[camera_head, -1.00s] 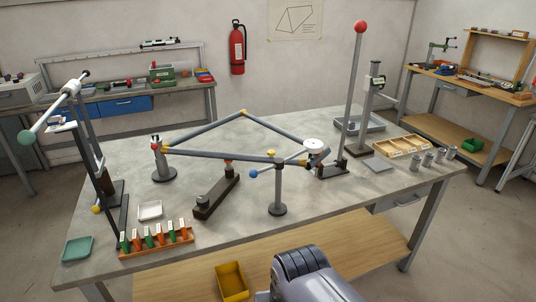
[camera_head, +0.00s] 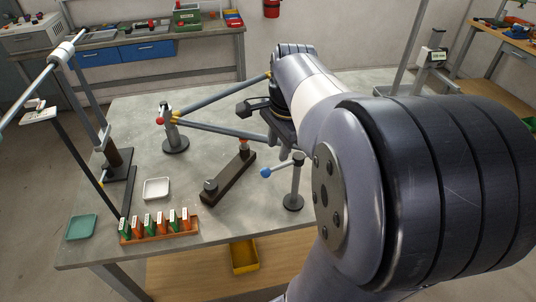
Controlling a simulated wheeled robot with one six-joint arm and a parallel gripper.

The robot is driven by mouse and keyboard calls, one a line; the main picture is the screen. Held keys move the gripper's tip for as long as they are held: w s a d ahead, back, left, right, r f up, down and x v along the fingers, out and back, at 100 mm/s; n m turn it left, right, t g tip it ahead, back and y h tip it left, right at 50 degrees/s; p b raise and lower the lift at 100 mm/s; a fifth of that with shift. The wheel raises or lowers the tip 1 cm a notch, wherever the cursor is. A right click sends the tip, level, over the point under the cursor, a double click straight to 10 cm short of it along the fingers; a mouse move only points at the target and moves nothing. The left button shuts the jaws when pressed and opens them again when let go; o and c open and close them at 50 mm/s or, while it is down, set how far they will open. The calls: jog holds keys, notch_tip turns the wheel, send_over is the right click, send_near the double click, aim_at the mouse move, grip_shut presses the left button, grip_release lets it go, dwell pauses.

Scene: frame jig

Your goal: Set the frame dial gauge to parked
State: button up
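The frame dial gauge's white face is hidden behind my arm in the head view. What shows of its stand is a short grey post (camera_head: 294,185) on a round base, with a bar ending in a blue knob (camera_head: 265,172) at its left. My gripper (camera_head: 281,148) hangs over the frame, just above and behind the post. Its fingers are dark and partly hidden, so their opening is unclear.
A dark bar fixture (camera_head: 228,180) lies left of the post. An orange rack (camera_head: 160,229) of colored tags, a white tray (camera_head: 156,188) and a teal tray (camera_head: 81,227) are at front left. A tall clamp stand (camera_head: 90,110) rises at left. My arm covers the right side.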

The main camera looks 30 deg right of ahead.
aim_at(275, 168)
jog(key=f, duration=0.2)
jog(key=w+f, duration=0.1)
jog(key=f, duration=0.5)
jog(key=shift+w, duration=0.2)
grip_shut()
